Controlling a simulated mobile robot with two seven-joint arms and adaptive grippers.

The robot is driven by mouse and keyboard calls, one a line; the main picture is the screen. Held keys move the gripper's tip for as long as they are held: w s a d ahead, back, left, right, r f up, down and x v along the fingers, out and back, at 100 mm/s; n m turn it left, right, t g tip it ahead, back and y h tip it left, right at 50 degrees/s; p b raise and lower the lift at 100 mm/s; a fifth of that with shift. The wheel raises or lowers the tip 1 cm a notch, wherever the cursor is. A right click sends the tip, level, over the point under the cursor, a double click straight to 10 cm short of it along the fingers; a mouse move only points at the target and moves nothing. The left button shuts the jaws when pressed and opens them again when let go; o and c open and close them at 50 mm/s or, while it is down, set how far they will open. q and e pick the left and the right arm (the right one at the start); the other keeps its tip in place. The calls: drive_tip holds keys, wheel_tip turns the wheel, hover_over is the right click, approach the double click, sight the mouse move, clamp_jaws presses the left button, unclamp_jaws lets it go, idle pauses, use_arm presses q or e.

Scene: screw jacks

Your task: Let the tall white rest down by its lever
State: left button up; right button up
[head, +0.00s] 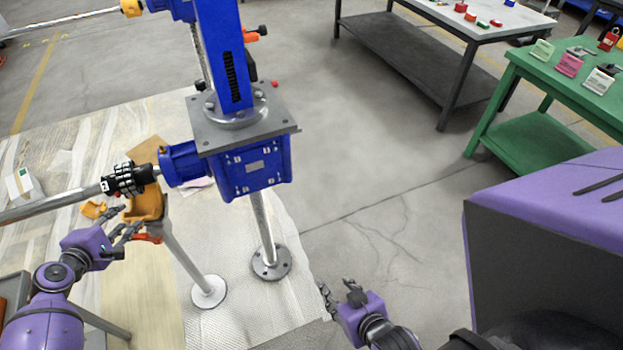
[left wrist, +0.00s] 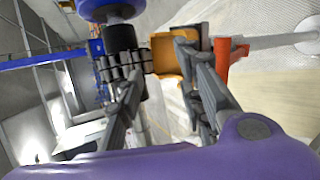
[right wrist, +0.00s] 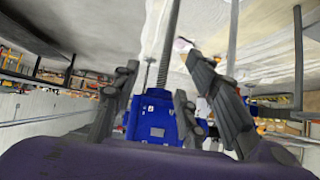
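The tall rest is a pale post (head: 187,252) on a white round foot (head: 208,292), with a yellow-orange head (head: 145,204) just under the horizontal shaft. Its orange-red lever (head: 148,238) sticks out below the head. The head (left wrist: 168,56) and an orange-red part that looks like the lever (left wrist: 224,66) also show in the left wrist view. My left gripper (head: 118,222) is open beside the lever, its fingers spread. In the left wrist view the lever lies to the right of both fingers, not between them. My right gripper (head: 340,293) is open and empty, well right of the rest.
A blue screw jack (head: 250,170) stands on a post with a grey round foot (head: 271,263). A black coupling (head: 130,179) joins its shaft (head: 50,205). A green table (head: 535,135) and a grey-topped bench (head: 470,22) stand at upper right. The middle floor is clear.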

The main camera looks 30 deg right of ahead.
use_arm(q)
drive_tip(key=shift+s, duration=0.25)
drive_tip(key=shift+s+a, duration=0.1)
drive_tip(key=shift+s, duration=0.1)
drive_tip(key=v, duration=1.1)
drive_tip(key=shift+r, duration=0.2)
use_arm(e)
drive_tip(key=shift+w+r, duration=0.3)
drive_tip(key=shift+w, duration=0.4)
use_arm(q)
drive_tip(key=shift+s, duration=0.1)
